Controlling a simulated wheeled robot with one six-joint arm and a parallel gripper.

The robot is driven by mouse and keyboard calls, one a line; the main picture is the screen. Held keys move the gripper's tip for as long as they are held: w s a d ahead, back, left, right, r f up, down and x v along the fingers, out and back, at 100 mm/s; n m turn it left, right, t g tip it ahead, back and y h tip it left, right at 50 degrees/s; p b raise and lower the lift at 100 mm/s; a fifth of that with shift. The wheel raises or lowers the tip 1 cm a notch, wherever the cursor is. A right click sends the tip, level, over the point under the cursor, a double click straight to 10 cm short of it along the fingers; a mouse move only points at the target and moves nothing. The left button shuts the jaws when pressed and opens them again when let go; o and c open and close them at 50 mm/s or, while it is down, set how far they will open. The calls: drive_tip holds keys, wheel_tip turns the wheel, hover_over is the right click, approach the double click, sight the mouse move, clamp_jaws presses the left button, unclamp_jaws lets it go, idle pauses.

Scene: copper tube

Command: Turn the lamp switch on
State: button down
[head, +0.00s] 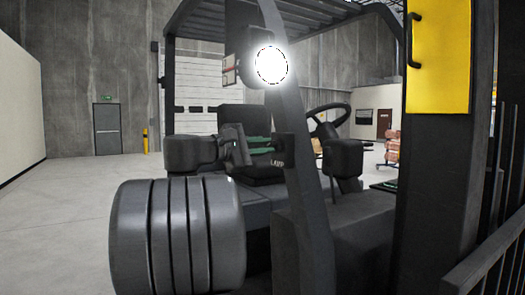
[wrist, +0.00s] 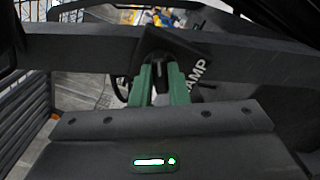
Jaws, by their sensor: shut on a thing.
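The lamp (head: 271,65) glows bright white high on the forklift's dark post. The lamp switch is on a small dark box (head: 285,146) on that post, with a "LAMP" label (head: 278,162) below it. In the wrist view the label (wrist: 196,72) is beside the box, to the right of my fingertips. My gripper (head: 272,145), with green fingers, reaches the box from the left. In the wrist view my gripper (wrist: 160,66) is closed around the dark switch lever (wrist: 159,68) between its fingertips. The fingers partly hide the lever, so its exact position is hard to tell.
The slanted post (head: 300,170) stands close by my gripper. A steering wheel (head: 329,120) and the forklift's dark body (head: 355,240) are to the right. A yellow panel (head: 440,60) is at the upper right. Open floor (head: 55,215) lies at the left.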

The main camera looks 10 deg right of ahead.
idle(0.4)
drive_tip(key=c, duration=1.4)
unclamp_jaws()
drive_tip(key=b+v, duration=0.1)
drive_tip(key=v, duration=1.2)
drive_tip(key=shift+a, duration=0.4)
drive_tip(key=shift+s, duration=0.1)
drive_tip(key=p+x, duration=0.1)
drive_tip(key=x, duration=1.3)
drive_tip(key=shift+a, duration=0.15)
